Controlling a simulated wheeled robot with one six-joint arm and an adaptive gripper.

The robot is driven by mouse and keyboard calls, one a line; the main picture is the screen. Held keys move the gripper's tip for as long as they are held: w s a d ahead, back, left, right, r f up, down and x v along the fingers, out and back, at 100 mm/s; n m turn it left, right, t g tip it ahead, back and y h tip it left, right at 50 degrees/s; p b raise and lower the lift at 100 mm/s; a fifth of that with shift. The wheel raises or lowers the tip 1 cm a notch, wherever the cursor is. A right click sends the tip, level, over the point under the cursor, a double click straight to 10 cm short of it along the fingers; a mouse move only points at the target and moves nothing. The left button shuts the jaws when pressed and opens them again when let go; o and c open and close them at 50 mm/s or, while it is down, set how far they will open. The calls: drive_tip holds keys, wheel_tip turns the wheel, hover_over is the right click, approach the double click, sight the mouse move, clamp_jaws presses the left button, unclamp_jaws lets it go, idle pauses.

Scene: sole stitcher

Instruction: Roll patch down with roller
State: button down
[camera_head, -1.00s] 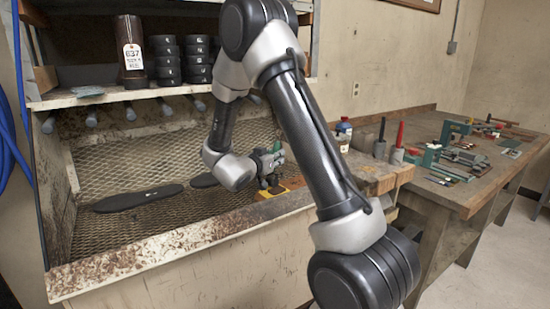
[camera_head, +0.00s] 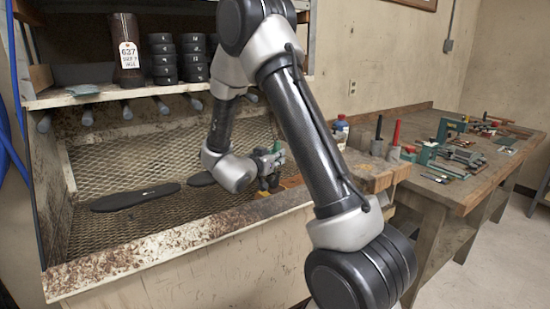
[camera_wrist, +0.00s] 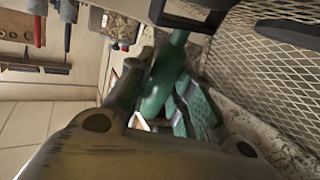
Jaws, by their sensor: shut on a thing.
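My gripper (camera_head: 268,178) is low over the right end of the mesh-floored bench and is shut on a green-handled tool, which looks like the roller. The green handle (camera_wrist: 165,75) stands out in the wrist view; the roller's wheel cannot be made out. A black sole (camera_head: 135,197) lies on the mesh (camera_head: 150,165) to the left of the gripper. I cannot make out the patch. An orange-yellow piece (camera_head: 291,182) shows just right of the gripper.
A wooden workbench (camera_head: 460,195) with tools stands at the right. A raised, stained front edge (camera_head: 160,245) borders the mesh.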

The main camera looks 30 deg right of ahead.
drive_tip(key=shift+w, duration=0.1)
drive_tip(key=shift+w, duration=0.45)
drive_tip(key=shift+r, duration=3.55)
